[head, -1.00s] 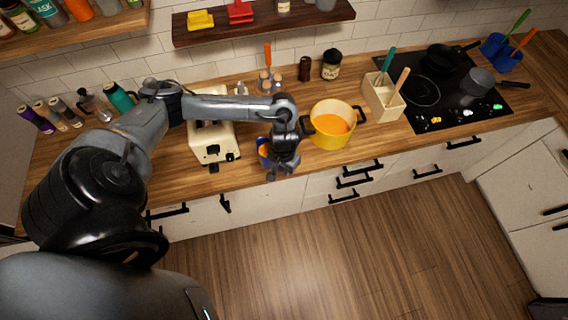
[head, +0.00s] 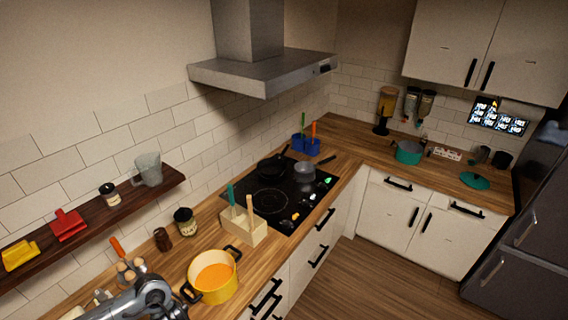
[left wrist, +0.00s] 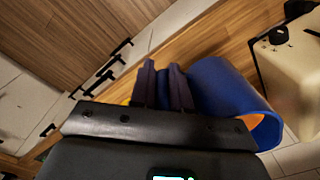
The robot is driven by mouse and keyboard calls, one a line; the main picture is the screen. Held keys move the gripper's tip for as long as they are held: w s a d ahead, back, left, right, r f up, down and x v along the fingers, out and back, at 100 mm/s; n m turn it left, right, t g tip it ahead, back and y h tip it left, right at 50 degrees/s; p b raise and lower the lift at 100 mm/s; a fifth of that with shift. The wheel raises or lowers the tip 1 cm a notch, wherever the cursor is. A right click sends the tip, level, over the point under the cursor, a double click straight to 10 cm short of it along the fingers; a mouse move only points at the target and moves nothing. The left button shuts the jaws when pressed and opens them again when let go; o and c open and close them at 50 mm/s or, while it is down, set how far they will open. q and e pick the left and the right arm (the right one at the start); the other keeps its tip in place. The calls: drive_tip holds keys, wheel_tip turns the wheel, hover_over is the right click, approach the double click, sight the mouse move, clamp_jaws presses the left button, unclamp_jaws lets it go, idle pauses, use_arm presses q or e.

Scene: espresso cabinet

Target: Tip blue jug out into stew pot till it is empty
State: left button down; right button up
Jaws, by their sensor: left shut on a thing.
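The stew pot is a yellow pot (head: 221,291) with black handles, on the wooden counter at the lower left of the head view. Orange content shows inside it. The blue jug (left wrist: 222,92) is in the left wrist view, with orange showing inside its open mouth at the right. My left gripper (left wrist: 162,72) is shut on the jug at its side; the exact grip is partly hidden. A sliver of yellow shows beside the fingers. In the head view only my left arm's links show, left of the pot; the jug is out of frame. My right gripper is not in view.
A cream utensil holder (head: 244,229) stands just beyond the pot, before the black hob (head: 275,200). Jars (head: 184,221) stand behind the pot. In the left wrist view a cream appliance (left wrist: 292,65) is close to the jug. A dark shelf (head: 100,222) hangs on the wall.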

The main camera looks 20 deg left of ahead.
use_arm(q)
drive_tip(key=w+d+r+m, duration=0.4)
drive_tip(key=w+d+r, duration=1)
drive_tip(key=r, duration=0.1)
drive_tip(key=s+f, duration=0.2)
drive_tip(key=s, duration=0.4)
drive_tip(key=shift+s+d+f+m, duration=0.2)
drive_tip(key=shift+d+f+m, duration=0.05)
drive_tip(key=shift+f+m, duration=0.05)
idle(0.5)
